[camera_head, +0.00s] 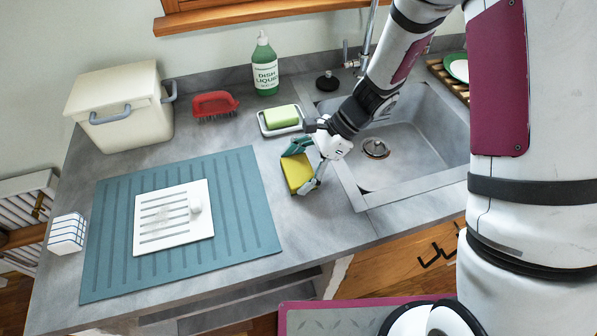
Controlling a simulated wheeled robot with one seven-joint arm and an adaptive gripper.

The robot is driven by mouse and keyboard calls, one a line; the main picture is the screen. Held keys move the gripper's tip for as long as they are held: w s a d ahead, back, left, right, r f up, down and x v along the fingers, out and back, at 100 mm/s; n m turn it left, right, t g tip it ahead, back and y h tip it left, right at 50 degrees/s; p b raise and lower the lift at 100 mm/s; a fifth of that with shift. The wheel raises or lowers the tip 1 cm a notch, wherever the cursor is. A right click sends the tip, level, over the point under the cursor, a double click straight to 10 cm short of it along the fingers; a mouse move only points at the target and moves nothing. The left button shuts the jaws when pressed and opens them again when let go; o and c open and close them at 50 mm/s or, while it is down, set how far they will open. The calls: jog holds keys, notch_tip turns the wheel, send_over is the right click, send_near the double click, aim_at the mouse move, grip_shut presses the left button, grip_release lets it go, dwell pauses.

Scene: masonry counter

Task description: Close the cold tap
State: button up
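The chrome faucet (369,38) rises behind the sink at the back wall, and my arm covers much of it. A small metal handle (346,53) shows at the left of its base. Any handle on the right is hidden behind my arm, and I cannot tell which one is cold. No water stream is visible. My gripper (304,170) is low over the counter left of the sink, well in front of the faucet. A yellow sponge (297,173) shows between or just beneath its fingers; I cannot tell whether they grip it.
The sink basin (410,150) is empty. A green sponge (281,116) in a dish, a dish liquid bottle (264,68), a red brush (213,103) and a black plug (327,81) stand near the faucet. A teal mat (110,240) with a white board (150,213) lies left.

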aim_at(286, 172)
jog(key=shift+r, duration=0.15)
jog(key=shift+c, duration=0.4)
jog(key=shift+r, duration=0.55)
notch_tip(286, 172, up, 2)
jog(key=shift+r, duration=0.1)
jog(key=s+d, duration=0.1)
jog(key=s, duration=0.3)
jog(key=s+d+r, duration=0.1)
jog(key=s+d, duration=0.1)
jog(key=s, duration=0.3)
jog(key=s+d, duration=0.1)
jog(key=s, duration=0.3)
jog(key=shift+s+d+r, duration=0.15)
jog(key=shift+s+r, duration=0.1)
jog(key=shift+s+d+p, duration=0.3)
jog(key=shift+s+p, duration=0.5)
jog(key=shift+s, duration=0.1)
